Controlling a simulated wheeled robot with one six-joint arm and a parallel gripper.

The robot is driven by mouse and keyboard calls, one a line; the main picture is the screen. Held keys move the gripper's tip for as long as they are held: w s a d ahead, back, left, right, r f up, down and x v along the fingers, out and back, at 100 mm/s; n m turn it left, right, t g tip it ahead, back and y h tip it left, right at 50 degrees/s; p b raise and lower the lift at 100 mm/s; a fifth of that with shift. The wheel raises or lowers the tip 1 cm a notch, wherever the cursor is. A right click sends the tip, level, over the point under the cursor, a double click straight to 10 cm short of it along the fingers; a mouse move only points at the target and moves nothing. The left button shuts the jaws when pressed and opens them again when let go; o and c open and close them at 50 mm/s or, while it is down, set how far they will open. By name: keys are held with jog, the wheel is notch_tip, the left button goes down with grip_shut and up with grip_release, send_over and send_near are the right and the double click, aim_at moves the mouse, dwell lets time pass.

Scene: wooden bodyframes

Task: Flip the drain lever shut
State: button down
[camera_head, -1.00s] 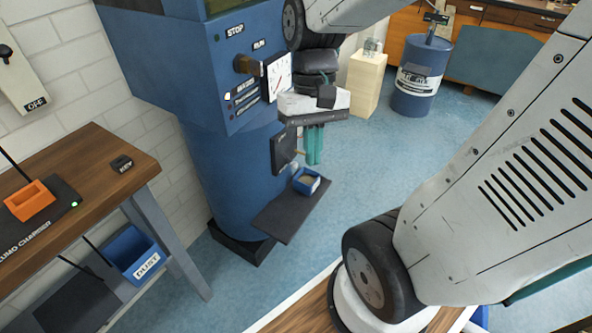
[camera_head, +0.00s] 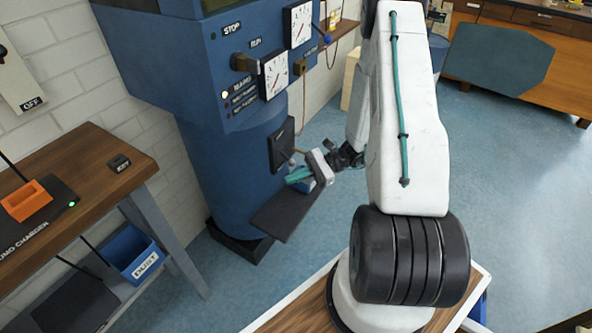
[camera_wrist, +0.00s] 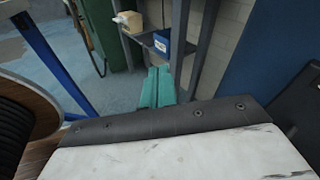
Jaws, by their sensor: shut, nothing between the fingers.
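A dark plate (camera_head: 282,146) is mounted low on the blue machine's column in the head view. A small brass lever (camera_head: 298,152), which looks like the drain lever, sticks out from it to the right; its label is too small to read. My gripper (camera_head: 292,177) is just below the lever, with its teal fingers pointing left toward the column. I cannot tell whether it touches the lever. In the wrist view the teal fingers (camera_wrist: 157,88) are together with nothing between them. The lever is not clearly visible there.
A dark shelf (camera_head: 283,215) juts from the column below my gripper; a small blue box (camera_head: 308,187) on it is mostly hidden. A workbench (camera_head: 90,175) stands left. Blue floor is open on the right.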

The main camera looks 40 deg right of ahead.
aim_at(287, 158)
jog(key=w+d+f+m+t+h, duration=0.2)
jog(key=d+f+m+t+h, duration=0.3)
jog(key=f, duration=0.4)
jog(key=w+d+f+m+t+h, duration=0.3)
jog(key=d+f+m+t+h, duration=0.2)
jog(key=d+f+t, duration=0.3)
jog(key=shift+d+f+m, duration=0.35)
jog(key=shift+f+m, duration=0.1)
jog(key=shift+m, duration=0.45)
jog(key=f+x, duration=0.1)
jog(key=x, duration=0.9)
jog(key=shift+s+a+r, duration=0.1)
jog(key=shift+s+r, duration=0.2)
jog(key=shift+r, duration=0.5)
jog(key=shift+s+d+r, duration=0.1)
jog(key=shift+s+r, duration=0.15)
jog(key=shift+r, duration=0.5)
jog(key=shift+s+a+r, duration=0.1)
jog(key=shift+s+r, duration=0.2)
jog(key=shift+r, duration=0.5)
